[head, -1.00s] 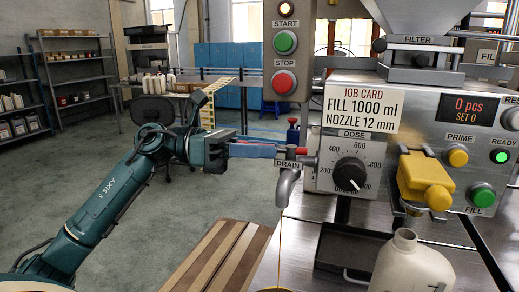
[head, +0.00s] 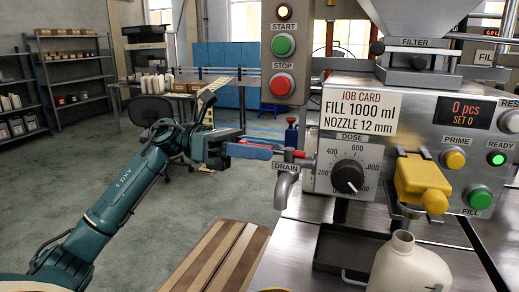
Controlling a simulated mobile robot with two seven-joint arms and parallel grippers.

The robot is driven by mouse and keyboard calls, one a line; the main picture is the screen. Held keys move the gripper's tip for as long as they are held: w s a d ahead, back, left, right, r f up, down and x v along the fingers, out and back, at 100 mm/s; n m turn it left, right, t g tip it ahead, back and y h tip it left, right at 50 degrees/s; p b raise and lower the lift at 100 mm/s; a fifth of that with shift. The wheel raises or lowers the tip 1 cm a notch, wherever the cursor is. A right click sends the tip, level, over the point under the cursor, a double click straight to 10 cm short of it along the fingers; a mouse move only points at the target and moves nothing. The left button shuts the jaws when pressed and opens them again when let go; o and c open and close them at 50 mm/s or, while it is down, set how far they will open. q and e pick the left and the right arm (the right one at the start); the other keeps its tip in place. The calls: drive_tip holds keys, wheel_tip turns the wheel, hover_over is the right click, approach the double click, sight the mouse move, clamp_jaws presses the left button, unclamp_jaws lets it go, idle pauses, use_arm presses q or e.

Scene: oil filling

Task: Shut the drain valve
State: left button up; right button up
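The drain valve sits on the left side of the filling machine, with a grey down-turned spout (head: 283,190) under the DRAIN label. Its red lever (head: 299,154) points left from the valve, slightly raised at its far end. No oil stream shows below the spout. My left gripper (head: 268,151) is at the lever, its blue finger in front of it and hiding part of it. I cannot tell whether the fingers press on the lever or stand apart around it. My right gripper is not in view.
The START and STOP post (head: 282,60) stands just above the valve. The dose dial (head: 347,176), yellow nozzle part (head: 423,181) and a cream bottle (head: 408,264) are to the right. A slatted wooden pallet (head: 222,256) lies below left. Open floor is at left.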

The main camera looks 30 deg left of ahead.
use_arm(q)
drive_tip(key=shift+a, duration=0.1)
drive_tip(key=shift+a, duration=0.35)
drive_tip(key=b+v, duration=0.2)
drive_tip(key=v, duration=1)
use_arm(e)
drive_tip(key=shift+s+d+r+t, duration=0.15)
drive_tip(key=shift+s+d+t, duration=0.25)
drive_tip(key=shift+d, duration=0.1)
use_arm(q)
drive_tip(key=shift+s+a, duration=0.1)
